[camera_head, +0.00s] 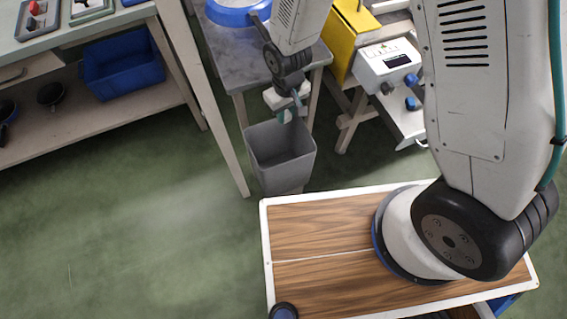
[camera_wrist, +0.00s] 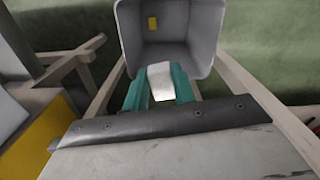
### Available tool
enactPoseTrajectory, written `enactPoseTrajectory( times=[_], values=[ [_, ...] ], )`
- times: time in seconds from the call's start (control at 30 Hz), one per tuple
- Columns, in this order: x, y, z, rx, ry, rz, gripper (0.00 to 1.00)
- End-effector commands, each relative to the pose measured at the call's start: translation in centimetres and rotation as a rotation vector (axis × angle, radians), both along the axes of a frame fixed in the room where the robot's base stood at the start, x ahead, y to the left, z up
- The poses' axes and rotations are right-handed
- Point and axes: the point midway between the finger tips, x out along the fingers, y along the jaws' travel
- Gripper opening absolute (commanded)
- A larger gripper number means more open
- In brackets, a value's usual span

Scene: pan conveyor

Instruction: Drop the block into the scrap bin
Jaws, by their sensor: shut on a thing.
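My gripper (camera_head: 290,112) hangs at the upper rear edge of the grey scrap bin (camera_head: 283,178) in the head view. In the wrist view its teal fingers (camera_wrist: 159,78) are shut on a white block (camera_wrist: 161,84). The open bin (camera_wrist: 203,25) lies beyond the fingertips there, and the block shows against its near part. I cannot tell how high the block is above the rim. In the head view the block is too small to make out clearly.
A grey table (camera_head: 222,62) with a blue round item (camera_head: 232,14) stands behind the bin. A yellow and white machine (camera_head: 388,60) is to its right. A shelf bench with a blue crate (camera_head: 122,68) is at left. Green floor at left is clear.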

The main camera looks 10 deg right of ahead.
Motion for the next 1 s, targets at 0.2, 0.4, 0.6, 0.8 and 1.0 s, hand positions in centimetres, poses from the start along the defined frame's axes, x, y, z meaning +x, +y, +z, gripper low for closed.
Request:
enactPoseTrajectory(
  times=[0.2,0.4,0.6,0.8,1.0],
  values=[
    [-0.2,0.0,-1.8,-0.002,0.004,0.002,0.05],
    [-0.2,-0.1,-4.1,-0.001,0.003,0.001,0.05],
    [-0.1,0.0,-5.5,0.0,0.001,0.002,0.05],
    [-0.1,0.1,-5.8,0.0,0.0,0.004,0.05],
    [-0.1,0.1,-5.8,0.0,0.0,0.004,0.43]
  ],
)
